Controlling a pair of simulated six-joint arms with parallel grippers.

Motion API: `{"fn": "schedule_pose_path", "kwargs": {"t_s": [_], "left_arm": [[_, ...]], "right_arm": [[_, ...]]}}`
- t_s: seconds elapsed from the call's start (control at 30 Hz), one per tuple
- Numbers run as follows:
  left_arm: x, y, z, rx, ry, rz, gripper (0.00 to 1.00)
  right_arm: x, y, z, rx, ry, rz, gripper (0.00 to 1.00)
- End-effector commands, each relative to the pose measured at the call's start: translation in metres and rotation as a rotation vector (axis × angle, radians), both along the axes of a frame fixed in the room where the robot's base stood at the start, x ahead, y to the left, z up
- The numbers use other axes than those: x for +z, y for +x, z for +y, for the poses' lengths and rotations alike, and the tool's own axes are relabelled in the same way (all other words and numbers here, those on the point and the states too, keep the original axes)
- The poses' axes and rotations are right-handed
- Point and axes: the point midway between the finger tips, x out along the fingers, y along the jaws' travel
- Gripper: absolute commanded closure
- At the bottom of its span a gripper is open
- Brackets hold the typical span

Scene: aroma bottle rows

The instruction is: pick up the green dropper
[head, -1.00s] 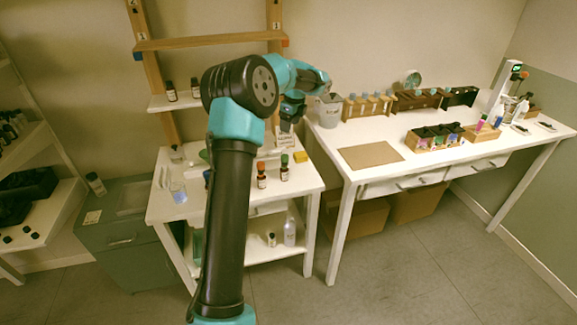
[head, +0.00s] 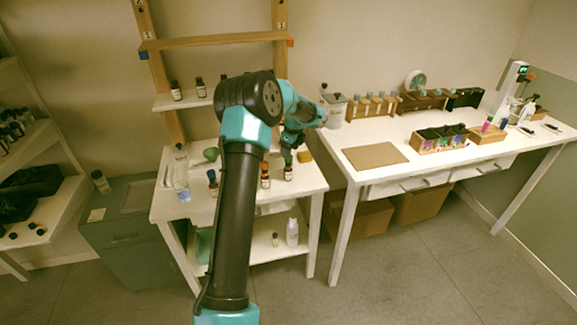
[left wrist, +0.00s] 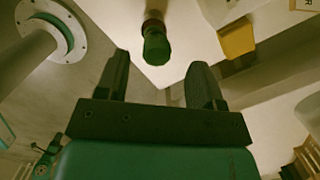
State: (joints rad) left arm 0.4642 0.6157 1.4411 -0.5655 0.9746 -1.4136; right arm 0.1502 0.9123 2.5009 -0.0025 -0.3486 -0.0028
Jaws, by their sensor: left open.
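The green dropper tops a small dark bottle (head: 288,174) with a white label, standing upright on the small white table; in the head view my gripper partly hides its top. In the left wrist view the green dropper (left wrist: 156,46) shows from above, just beyond and between my fingertips. My left gripper (left wrist: 158,72) is open and empty, its fingers on either side of the line to the dropper and apart from it. In the head view my left gripper (head: 287,157) hangs right above that bottle. My right gripper is not in view.
An orange-topped bottle (head: 265,176) stands close to the left. A blue-topped bottle (head: 212,184) and a clear flask (head: 181,178) stand further left. A yellow block (head: 305,156) lies behind to the right, also in the left wrist view (left wrist: 237,38). The table front near the bottle is clear.

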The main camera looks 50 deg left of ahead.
Motion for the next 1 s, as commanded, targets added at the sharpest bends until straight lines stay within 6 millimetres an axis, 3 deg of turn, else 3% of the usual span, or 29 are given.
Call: {"fn": "schedule_pose_path", "kwargs": {"t_s": [0.43,0.8,1.0], "left_arm": [[-0.007,-0.001,0.001,0.001,0.000,0.001,0.38],[-0.051,-0.005,0.005,0.000,0.000,0.001,0.38],[-0.055,-0.005,0.006,0.001,0.000,-0.002,0.38]], "right_arm": [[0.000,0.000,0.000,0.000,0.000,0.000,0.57],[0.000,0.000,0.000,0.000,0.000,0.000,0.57],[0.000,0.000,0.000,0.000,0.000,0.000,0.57]]}}
